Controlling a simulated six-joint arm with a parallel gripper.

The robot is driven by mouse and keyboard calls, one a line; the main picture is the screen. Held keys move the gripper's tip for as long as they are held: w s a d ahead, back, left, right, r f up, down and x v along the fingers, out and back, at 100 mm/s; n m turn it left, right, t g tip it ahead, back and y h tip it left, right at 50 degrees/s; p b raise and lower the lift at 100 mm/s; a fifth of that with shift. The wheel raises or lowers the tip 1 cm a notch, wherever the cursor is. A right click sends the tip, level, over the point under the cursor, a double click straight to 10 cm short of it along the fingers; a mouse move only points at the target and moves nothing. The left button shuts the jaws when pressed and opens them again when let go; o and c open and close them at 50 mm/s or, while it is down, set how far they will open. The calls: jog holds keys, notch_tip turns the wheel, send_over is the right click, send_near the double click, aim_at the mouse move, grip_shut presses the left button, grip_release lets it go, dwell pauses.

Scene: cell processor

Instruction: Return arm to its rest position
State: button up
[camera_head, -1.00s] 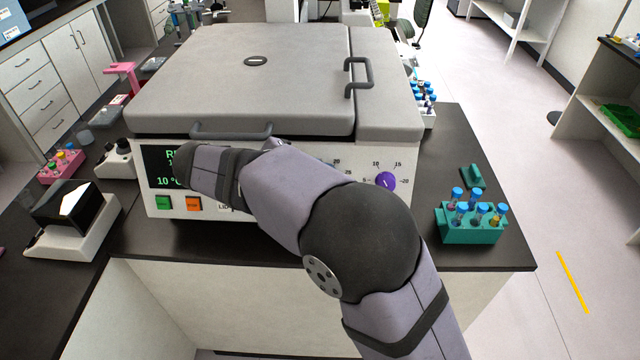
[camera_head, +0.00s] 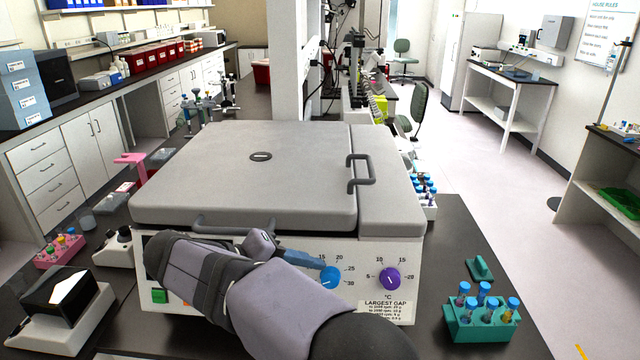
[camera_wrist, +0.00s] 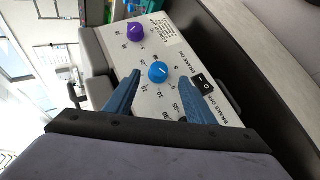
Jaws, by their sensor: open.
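My gripper (camera_wrist: 160,85) is open and empty in the wrist view, with its two blue fingers apart in front of the centrifuge's control panel (camera_wrist: 150,52). The blue knob (camera_wrist: 158,72) shows between the fingers; whether they touch the panel I cannot tell. In the head view a blue finger of my gripper (camera_head: 300,258) shows beside the blue knob (camera_head: 331,277). My arm crosses the front of the centrifuge (camera_head: 260,185), whose grey lid is shut. My arm hides the panel's display and part of the buttons.
A teal rack of blue-capped tubes (camera_head: 480,322) stands right of the centrifuge, with a teal piece (camera_head: 480,268) behind it. A white rack (camera_head: 428,205) stands at its right side. A small black-and-white device (camera_head: 62,310) and pink rack (camera_head: 60,250) are at left.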

jog(key=s+d+f+m+g+y, duration=0.1)
jog(key=s+d+f+g+y, duration=0.2)
jog(key=s+d+f, duration=0.35)
jog(key=s+d+f+m+g+y, duration=0.2)
jog(key=s+d+f+g, duration=0.2)
jog(key=d+f, duration=0.6)
jog(key=s+d+f+m+y, duration=0.3)
jog(key=s+d, duration=0.1)
jog(key=s, duration=0.4)
jog(key=shift+d, duration=0.25)
jog(key=shift+c, duration=0.3)
